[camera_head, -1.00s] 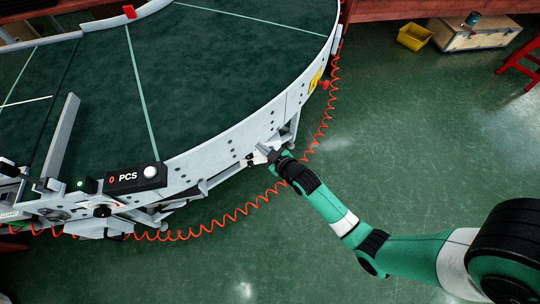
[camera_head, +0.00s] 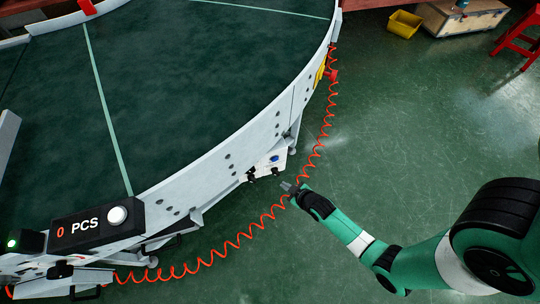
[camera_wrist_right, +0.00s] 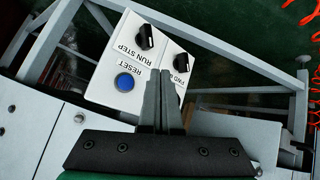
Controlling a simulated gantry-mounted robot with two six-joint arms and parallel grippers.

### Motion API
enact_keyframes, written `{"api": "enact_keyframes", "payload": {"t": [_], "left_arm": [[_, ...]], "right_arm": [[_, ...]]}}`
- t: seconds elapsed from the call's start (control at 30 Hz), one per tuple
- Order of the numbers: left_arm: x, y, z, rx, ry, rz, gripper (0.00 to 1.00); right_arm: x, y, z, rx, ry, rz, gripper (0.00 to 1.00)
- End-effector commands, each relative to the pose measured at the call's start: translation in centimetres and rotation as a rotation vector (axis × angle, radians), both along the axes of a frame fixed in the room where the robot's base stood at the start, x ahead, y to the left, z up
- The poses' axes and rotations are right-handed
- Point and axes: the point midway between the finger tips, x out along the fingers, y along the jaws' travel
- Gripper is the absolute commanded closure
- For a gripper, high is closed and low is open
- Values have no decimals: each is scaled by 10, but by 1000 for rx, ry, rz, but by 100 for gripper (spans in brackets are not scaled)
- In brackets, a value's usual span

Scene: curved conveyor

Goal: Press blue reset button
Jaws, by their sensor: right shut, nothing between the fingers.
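The blue reset button (camera_wrist_right: 125,82) is on a white control box (camera_wrist_right: 110,67) in the right wrist view, beside a label reading RESET. In the head view the blue button (camera_head: 275,158) shows small on the box, mounted on the outer side of the curved conveyor (camera_head: 215,150). My right gripper (camera_head: 286,187) is shut and empty, just outside the box and to the lower right of it. In the right wrist view its fingers (camera_wrist_right: 163,95) lie to the right of the button and cover part of the box. My left gripper is not in view.
Two black knobs (camera_wrist_right: 144,37) (camera_wrist_right: 181,62) sit on the same box. A coiled red cable (camera_head: 240,238) runs around the conveyor's outer side near my right gripper. A counter box (camera_head: 92,226) reading 0 PCS stands at the left. The green floor to the right is mostly clear.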

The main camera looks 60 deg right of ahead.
Motion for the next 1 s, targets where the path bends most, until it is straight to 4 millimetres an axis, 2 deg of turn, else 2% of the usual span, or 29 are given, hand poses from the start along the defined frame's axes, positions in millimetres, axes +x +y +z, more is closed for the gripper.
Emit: {"api": "enact_keyframes", "payload": {"t": [0.37, 0.77, 1.0], "left_arm": [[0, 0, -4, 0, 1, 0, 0], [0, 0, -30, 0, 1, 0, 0], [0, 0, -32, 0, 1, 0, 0]], "right_arm": [[6, -6, -1, -1, -1, -2, 100], [44, -46, -2, -2, -4, -2, 100], [59, -61, 0, 0, -1, 0, 100]]}}
